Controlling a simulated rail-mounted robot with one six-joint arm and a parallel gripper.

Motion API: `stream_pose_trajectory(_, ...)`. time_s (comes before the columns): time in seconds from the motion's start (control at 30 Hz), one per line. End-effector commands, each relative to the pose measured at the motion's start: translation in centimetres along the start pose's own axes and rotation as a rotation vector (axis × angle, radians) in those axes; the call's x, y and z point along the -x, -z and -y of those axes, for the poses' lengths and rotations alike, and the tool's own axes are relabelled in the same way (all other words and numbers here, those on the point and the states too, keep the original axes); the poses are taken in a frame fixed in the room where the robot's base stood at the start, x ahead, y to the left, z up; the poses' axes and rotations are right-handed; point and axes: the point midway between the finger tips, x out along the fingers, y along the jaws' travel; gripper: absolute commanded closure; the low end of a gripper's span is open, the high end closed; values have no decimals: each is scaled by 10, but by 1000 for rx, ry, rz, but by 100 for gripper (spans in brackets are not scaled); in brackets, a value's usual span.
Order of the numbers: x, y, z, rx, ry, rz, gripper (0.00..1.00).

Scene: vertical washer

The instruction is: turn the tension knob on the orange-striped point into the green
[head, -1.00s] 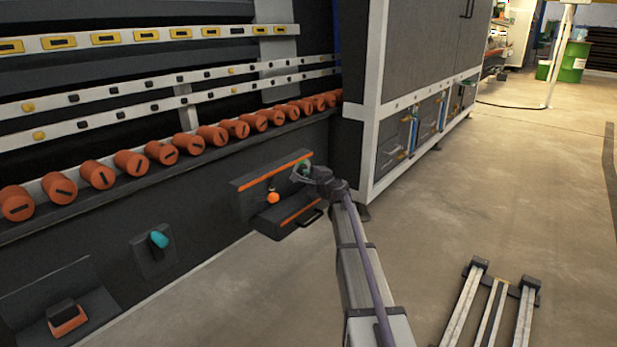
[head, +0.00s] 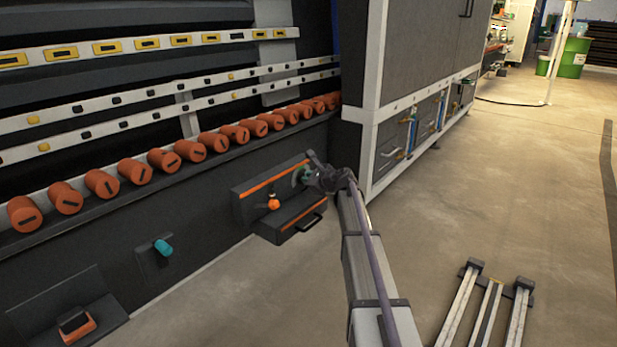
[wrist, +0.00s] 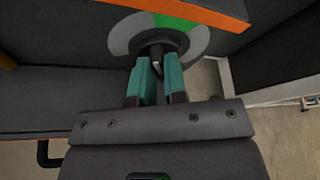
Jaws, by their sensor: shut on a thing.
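The orange-striped point is a dark panel (head: 240,206) low on the washer, with an orange stripe along its top edge. In the wrist view its round dial (wrist: 119,42) has a grey ring with a green sector (wrist: 175,21) at the top. The dark tension knob (wrist: 157,50) sits at the dial's centre, with a pale mark on its front. My gripper (wrist: 160,78) has its teal fingers closed on the knob, one on each side. In the head view my gripper (head: 306,175) is at the panel's right end, and my wrist hides part of the dial.
An orange knob (head: 273,203) stands left of the dial. A dark ledge with a handle (head: 312,222) juts out below. A teal knob (head: 163,247) is farther left, under a row of orange rollers (head: 134,171).

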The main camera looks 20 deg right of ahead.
Motion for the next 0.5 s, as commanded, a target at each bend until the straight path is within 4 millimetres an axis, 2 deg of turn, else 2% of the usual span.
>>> stream_pose_trajectory(0.5, 0, 1, 5, -373, -156, 0, 100)
